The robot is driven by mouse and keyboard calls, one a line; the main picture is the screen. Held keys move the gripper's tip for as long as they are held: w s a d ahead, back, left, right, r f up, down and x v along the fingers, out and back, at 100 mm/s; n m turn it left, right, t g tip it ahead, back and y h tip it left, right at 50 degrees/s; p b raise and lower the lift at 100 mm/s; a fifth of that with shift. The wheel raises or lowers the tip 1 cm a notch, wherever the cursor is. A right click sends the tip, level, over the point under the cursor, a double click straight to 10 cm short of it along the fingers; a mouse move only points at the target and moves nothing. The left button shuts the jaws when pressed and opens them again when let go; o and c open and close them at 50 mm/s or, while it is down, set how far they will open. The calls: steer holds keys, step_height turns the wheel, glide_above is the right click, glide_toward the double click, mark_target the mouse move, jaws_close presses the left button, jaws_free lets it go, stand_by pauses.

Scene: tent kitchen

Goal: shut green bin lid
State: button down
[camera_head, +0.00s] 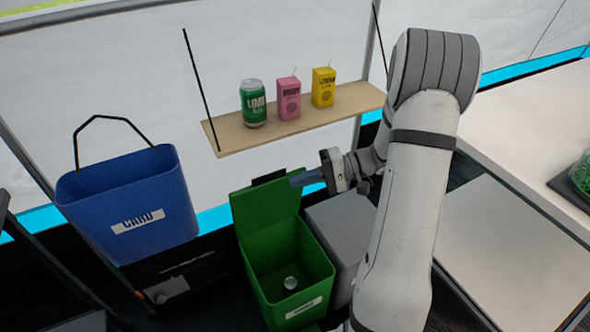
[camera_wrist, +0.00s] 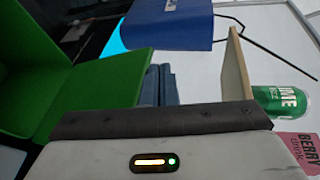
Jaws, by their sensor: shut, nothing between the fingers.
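The green bin (camera_head: 285,262) stands on the floor below the shelf, and a small round metallic thing (camera_head: 290,284) lies inside it. Its green lid (camera_head: 265,205) is open, tilted up at the back of the bin. The lid also shows in the wrist view (camera_wrist: 95,95). My gripper (camera_head: 298,180) is shut and empty, at the upper right edge of the lid. In the wrist view my gripper's fingers (camera_wrist: 160,85) are close beside the lid's edge; I cannot tell whether they touch it.
A blue bin (camera_head: 135,195) marked CARD hangs at the left. A hanging wooden shelf (camera_head: 225,138) holds a green can (camera_head: 253,103), a pink carton (camera_head: 288,98) and a yellow carton (camera_head: 323,88). A grey box (camera_head: 338,232) stands right of the green bin. A pale counter (camera_head: 530,150) is at the right.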

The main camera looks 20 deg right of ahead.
mark_target(292, 172)
steer(key=w+d+f+m+t+y+b, duration=0.1)
steer(key=w+d+f+t, duration=0.1)
steer(key=d+f+t, duration=0.15)
steer(key=w+d+f+m+t+y, duration=0.1)
steer(key=w+d+f+t, duration=0.15)
steer(key=d, duration=0.25)
steer(key=shift+t, duration=0.3)
steer(key=x, duration=0.3)
steer(key=b+x, duration=0.1)
steer(key=x, duration=0.2)
steer(key=b+x, duration=0.1)
steer(key=x, duration=0.2)
steer(key=shift+w+a+r, duration=0.2)
steer(key=shift+w+r, duration=0.2)
